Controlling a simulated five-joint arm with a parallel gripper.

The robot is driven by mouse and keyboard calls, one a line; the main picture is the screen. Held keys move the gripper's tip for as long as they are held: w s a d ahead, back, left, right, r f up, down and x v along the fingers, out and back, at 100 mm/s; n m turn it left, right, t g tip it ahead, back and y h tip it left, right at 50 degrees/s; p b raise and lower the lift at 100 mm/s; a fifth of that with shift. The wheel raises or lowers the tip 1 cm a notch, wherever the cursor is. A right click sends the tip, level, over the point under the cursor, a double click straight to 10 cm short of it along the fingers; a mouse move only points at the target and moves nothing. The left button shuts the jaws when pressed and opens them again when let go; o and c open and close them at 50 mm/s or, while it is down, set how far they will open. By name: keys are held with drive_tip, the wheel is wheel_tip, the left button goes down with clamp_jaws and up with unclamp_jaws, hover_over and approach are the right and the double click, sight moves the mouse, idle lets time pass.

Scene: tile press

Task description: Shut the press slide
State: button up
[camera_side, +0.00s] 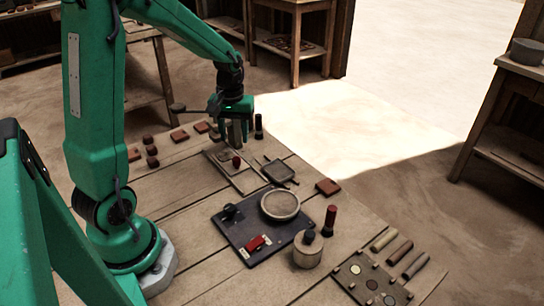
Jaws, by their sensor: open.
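The press slide appears to be the flat wooden piece (219,155) with rails near the far end of the table. A small red knob (237,162) stands on or beside it. A dark square plate (279,172) lies just to its right, with thin dark rods next to it. My gripper (238,143) is open and points down over the far part of the wooden piece, close behind the red knob. I cannot tell whether its fingers touch anything. The fingers and the green hand hide part of the slide's far side.
A lidded jar (307,249) and a red-topped stamp (329,222) stand nearby. A dark cylinder (259,127) stands right of my gripper. Several red-brown tiles lie left of it.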

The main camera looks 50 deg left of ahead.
sight(236, 158)
idle(0.4)
drive_tip(key=m, duration=1.2)
drive_tip(key=shift+m, duration=0.3)
drive_tip(key=m, duration=1.1)
drive_tip(key=shift+f, duration=0.1)
drive_tip(key=shift+f, duration=3.8)
